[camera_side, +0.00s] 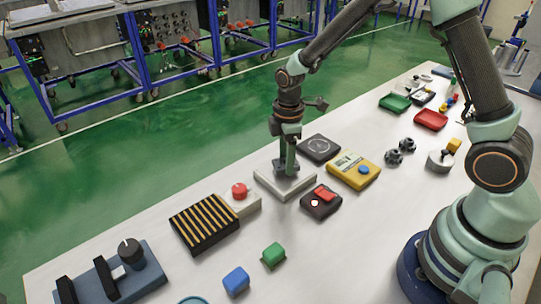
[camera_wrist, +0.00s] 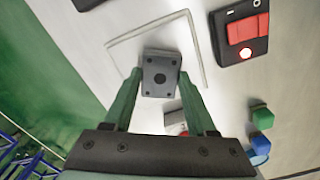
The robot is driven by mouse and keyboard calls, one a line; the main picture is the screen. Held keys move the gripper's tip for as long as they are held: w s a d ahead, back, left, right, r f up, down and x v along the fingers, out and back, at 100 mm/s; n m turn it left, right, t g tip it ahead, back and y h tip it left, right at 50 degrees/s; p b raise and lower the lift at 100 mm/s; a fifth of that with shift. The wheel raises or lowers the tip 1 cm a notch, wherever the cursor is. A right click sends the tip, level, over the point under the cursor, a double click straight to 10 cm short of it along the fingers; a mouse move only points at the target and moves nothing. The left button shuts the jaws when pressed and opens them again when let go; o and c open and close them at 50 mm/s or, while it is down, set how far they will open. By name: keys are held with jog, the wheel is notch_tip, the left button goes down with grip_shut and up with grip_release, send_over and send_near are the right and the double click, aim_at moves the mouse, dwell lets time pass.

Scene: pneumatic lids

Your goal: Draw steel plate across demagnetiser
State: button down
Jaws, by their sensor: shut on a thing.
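My gripper (camera_side: 288,160) points down over a pale square tray (camera_side: 299,187), with its green fingers shut on a small dark grey steel plate (camera_wrist: 160,75). The plate has several holes and sits between the fingertips in the wrist view. It is at or just above the tray; I cannot tell if it touches. A dark box with a red rocker switch and a lamp (camera_side: 321,203) is beside the tray, and shows at upper right in the wrist view (camera_wrist: 239,32). A black block with yellow stripes (camera_side: 204,223) lies to the left. Which one is the demagnetiser is not clear.
A pale box with a red button (camera_side: 240,200) stands by the striped block. A yellow meter (camera_side: 353,170) and a dark square pad (camera_side: 319,148) are behind right. Green (camera_side: 273,254) and blue (camera_side: 237,281) blocks lie in front. Bare tabletop lies at front right.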

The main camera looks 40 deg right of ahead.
jog(key=shift+d+r, duration=0.1)
jog(key=shift+d, duration=3.85)
jog(key=shift+d+r, duration=0.6)
jog(key=shift+r, duration=2.3)
